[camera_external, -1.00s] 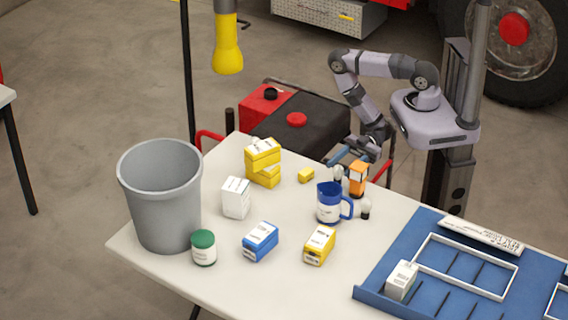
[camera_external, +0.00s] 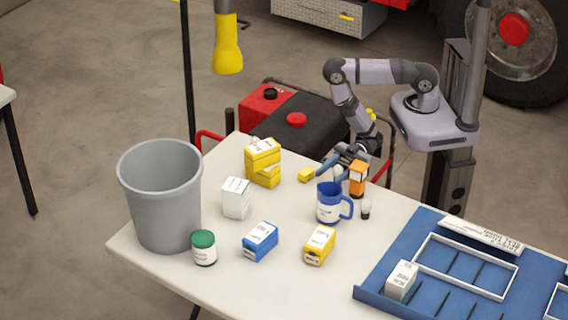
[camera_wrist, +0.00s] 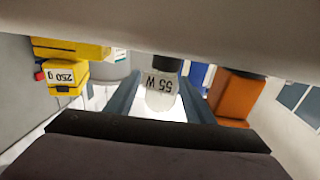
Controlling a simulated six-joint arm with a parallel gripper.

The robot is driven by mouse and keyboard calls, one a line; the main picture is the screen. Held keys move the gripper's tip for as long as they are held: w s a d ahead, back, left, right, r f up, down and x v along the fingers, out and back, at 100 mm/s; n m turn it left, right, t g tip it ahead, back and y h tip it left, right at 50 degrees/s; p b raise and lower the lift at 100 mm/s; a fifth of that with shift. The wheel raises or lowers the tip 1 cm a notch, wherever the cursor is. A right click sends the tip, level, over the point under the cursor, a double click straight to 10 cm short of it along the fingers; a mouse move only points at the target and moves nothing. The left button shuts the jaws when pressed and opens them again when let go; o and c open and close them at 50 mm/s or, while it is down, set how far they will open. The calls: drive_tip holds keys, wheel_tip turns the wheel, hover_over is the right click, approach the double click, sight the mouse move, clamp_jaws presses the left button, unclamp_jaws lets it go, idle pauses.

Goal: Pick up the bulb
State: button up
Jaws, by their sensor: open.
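A second bulb (camera_external: 366,210) stands to the right of the blue jug.
Close by are an orange box (camera_external: 358,178), a blue jug (camera_external: 328,204) and a small yellow box (camera_external: 306,175). Yellow boxes (camera_external: 263,162) are stacked farther left. A grey bin (camera_external: 160,205) and a blue tray (camera_external: 375,290) stand on the table.

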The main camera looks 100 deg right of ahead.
drive_tip(key=c, duration=1.2)
drive_tip(key=shift+o, duration=0.2)
drive_tip(key=shift+r, duration=0.1)
wheel_tip(320, 180, up, 10)
drive_tip(key=p, duration=0.1)
